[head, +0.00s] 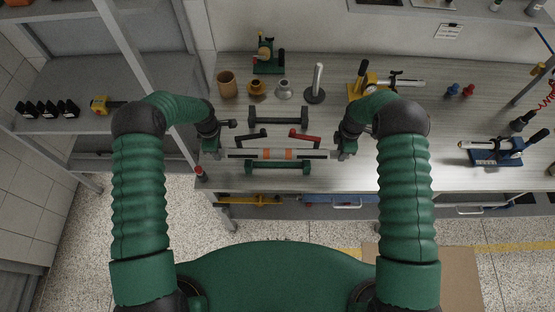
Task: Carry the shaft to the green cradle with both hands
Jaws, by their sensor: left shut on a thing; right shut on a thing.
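The shaft (246,154) is a pale rod with orange bands near its middle, lying level across the picture. My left gripper (220,152) is shut on its left end and my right gripper (335,153) is shut on its right end. The green cradle (278,168) is a low bar with raised ends near the table's front edge. The shaft appears just behind or above it, roughly parallel. I cannot tell the gap in height, or whether they touch.
A dark grey cradle (278,115) stands further back on the table (405,150). Two red-and-black handled pieces, left (250,137) and right (305,136), lie between it and the shaft. A tan cup (227,84) and a black-based post (315,92) stand behind. A shelf upright (150,85) is at left.

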